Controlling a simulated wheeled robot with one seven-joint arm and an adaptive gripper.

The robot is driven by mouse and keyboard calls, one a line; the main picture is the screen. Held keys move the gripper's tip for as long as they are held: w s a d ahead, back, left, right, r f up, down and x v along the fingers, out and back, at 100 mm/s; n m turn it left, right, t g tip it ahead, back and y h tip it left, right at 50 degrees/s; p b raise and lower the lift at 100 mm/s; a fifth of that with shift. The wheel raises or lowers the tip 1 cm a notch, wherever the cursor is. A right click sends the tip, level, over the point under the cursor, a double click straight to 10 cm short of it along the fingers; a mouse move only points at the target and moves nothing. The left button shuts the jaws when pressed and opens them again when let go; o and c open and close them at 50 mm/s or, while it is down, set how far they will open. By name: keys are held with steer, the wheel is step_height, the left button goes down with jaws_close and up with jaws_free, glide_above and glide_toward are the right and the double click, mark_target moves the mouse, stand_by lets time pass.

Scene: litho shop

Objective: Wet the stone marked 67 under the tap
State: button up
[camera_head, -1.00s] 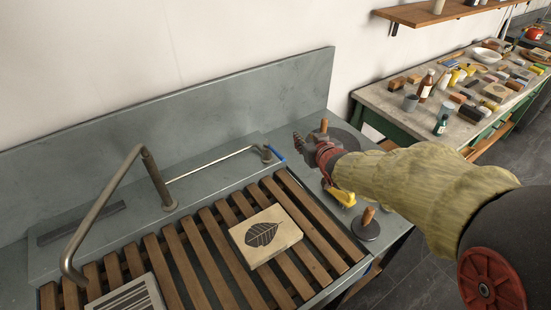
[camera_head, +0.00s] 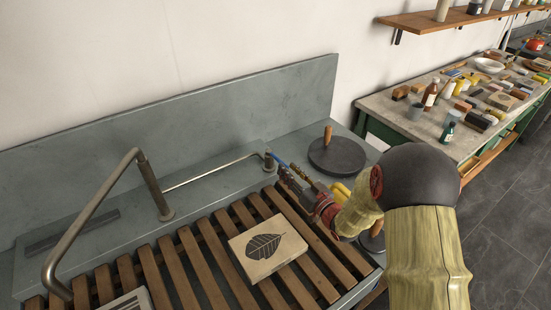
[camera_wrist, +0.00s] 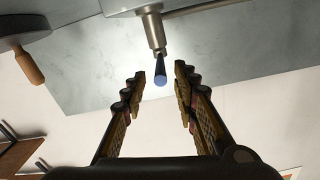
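A stone with a black leaf print (camera_head: 265,248) lies on the slatted wooden rack over the sink. A second stone with dark stripes (camera_head: 130,302) is cut off at the bottom edge. I can read no number 67 on either. The bent metal tap spout (camera_head: 88,220) stands left of the leaf stone; no water shows. A tap valve with a blue-tipped lever (camera_head: 279,159) is at the back right of the sink. My gripper (camera_head: 288,170) is open at this lever. In the wrist view the blue lever end (camera_wrist: 161,80) sits between the open fingertips, apparently touching neither.
A dark round disc with a wooden handle (camera_head: 335,155) stands right of my gripper, with a yellow item (camera_head: 341,190) nearer. The grey backsplash (camera_head: 200,125) rises behind. A cluttered workbench (camera_head: 390,108) stands to the right, under a wooden shelf (camera_head: 450,18).

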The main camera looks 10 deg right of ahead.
mark_target(271, 152)
steer(key=b+x, duration=0.2)
steer(key=x, duration=0.5)
steer(key=shift+w+a, duration=0.15)
steer(key=shift+w, duration=0.2)
steer(key=c, duration=0.3)
steer(key=c, duration=0.4)
jaws_close()
